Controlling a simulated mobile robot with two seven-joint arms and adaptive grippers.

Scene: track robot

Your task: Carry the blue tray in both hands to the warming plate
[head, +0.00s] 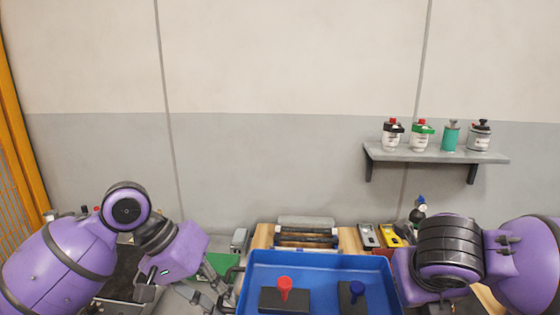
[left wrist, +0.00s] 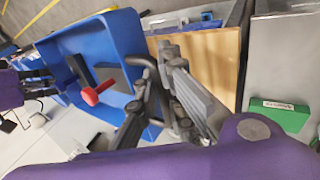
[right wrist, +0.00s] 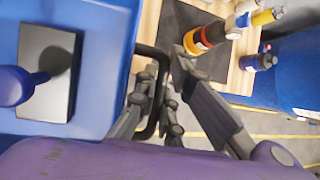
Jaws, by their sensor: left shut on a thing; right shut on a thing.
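The blue tray (head: 320,259) is at the bottom centre of the head view, its near side cut off. It holds a dark block with a red knob (head: 285,285) and a dark block with a blue knob (head: 357,290). My left gripper (left wrist: 150,105) is shut on the dark handle at one side of the tray, seen in the left wrist view. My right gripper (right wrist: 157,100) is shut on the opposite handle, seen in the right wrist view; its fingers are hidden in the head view. I cannot tell for sure which surface is the warming plate.
A wooden worktop lies beyond the tray, with a dark rack (head: 306,238) and small yellow and grey bins (head: 388,236). A green box (left wrist: 278,114) is near the left gripper. A bottle (right wrist: 204,39) stands on a dark mat. A wall shelf (head: 435,154) holds several containers.

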